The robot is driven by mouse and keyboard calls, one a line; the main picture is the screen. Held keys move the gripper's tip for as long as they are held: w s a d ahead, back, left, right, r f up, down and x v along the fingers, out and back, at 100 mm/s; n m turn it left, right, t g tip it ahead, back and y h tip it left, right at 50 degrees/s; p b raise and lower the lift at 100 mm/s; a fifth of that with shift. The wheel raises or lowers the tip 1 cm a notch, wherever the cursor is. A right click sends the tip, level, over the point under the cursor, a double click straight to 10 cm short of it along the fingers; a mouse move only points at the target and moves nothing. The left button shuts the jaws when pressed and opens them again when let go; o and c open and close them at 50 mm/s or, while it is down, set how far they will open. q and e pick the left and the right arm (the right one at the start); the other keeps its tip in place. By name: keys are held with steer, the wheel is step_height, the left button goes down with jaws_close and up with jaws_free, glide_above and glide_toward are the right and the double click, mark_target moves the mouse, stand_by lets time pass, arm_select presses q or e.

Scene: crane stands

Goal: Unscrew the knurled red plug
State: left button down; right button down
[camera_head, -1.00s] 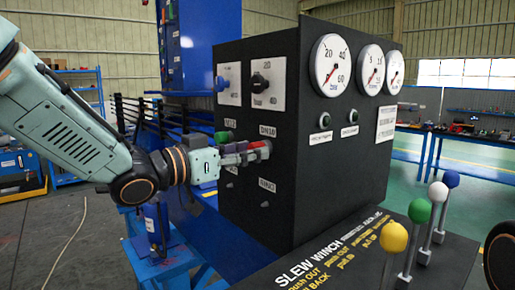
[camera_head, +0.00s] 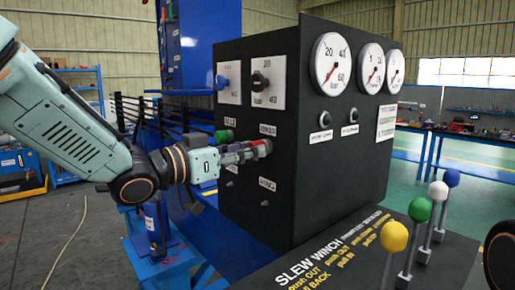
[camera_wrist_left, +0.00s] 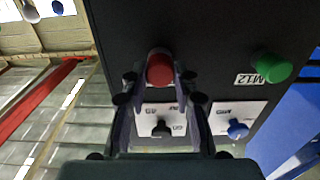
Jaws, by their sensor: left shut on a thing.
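The knurled red plug (camera_head: 265,146) sits on the side panel of the black control box, below two white dial plates. It also shows in the left wrist view (camera_wrist_left: 160,69), between the finger ends. My left gripper (camera_head: 252,150) reaches in from the left and is shut on the red plug. In the left wrist view the two fingers (camera_wrist_left: 160,85) flank the plug on either side. A green plug (camera_head: 223,136) sits to its left on the same panel and shows in the left wrist view (camera_wrist_left: 273,68) beside a label reading M12. My right gripper is not in view.
The black box (camera_head: 330,200) carries round gauges (camera_head: 332,61) on its front. Blue (camera_head: 223,83) and black (camera_head: 260,82) knobs are above the plug. Levers with yellow (camera_head: 394,236), green, white and blue balls stand at the lower right.

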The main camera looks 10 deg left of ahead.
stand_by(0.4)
arm_select(q)
steer(key=n+p, duration=0.5)
steer(key=p, duration=0.2)
stand_by(0.4)
steer(key=shift+n, duration=0.6)
steer(key=shift+p+v, duration=1.35)
steer(key=shift+v, duration=0.8)
